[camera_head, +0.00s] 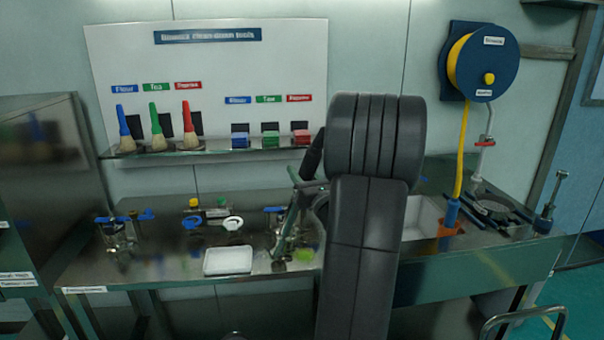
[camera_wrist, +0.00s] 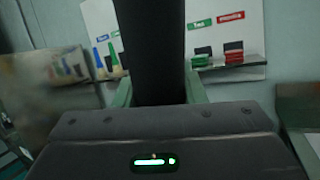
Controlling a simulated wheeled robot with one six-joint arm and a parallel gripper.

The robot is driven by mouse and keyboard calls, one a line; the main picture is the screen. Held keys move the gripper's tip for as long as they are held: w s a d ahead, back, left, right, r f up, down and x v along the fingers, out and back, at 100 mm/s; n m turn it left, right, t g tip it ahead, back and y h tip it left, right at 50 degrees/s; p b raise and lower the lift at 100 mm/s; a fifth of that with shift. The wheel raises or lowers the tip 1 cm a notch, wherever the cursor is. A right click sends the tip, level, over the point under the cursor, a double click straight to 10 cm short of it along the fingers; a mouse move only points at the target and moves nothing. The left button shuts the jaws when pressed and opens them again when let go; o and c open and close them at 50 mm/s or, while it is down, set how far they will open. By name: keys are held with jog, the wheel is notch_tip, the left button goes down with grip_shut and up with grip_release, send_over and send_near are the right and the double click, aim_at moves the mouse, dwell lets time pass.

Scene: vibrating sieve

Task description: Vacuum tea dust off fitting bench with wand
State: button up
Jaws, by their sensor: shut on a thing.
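The wand (camera_wrist: 155,45) is a thick black tube that crosses the wrist view upright. My gripper (camera_wrist: 158,90) has its green fingers on both sides of the wand and is shut on it. In the head view the wand (camera_head: 312,155) shows as a dark tilted tube left of my arm, its lower part hard to make out. The fitting bench (camera_head: 170,262) is a shiny metal table. A small yellow-green patch (camera_head: 305,255) lies on it beside my arm; I cannot tell whether it is tea dust. My arm hides the bench behind it.
A white tray (camera_head: 228,261) and several small fittings stand on the bench. A shelf holds blue, green and red brushes (camera_head: 157,130) and blocks. At right, a yellow hose (camera_head: 463,150) hangs from a blue reel (camera_head: 483,62). The bench's front left is clear.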

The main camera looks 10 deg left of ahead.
dwell(0.4)
jog(key=shift+w+d, duration=0.25)
jog(key=shift+d, duration=0.75)
jog(key=shift+w+d, duration=0.25)
jog(key=shift+d, duration=0.8)
jog(key=d, duration=0.2)
jog(key=w+d, duration=0.1)
jog(key=d, duration=0.1)
jog(key=shift+w+d, duration=0.2)
jog(key=shift+d, duration=0.2)
jog(key=shift+r, duration=0.15)
notch_tip(320, 180, up, 7)
jog(key=p, duration=0.4)
dwell(1.2)
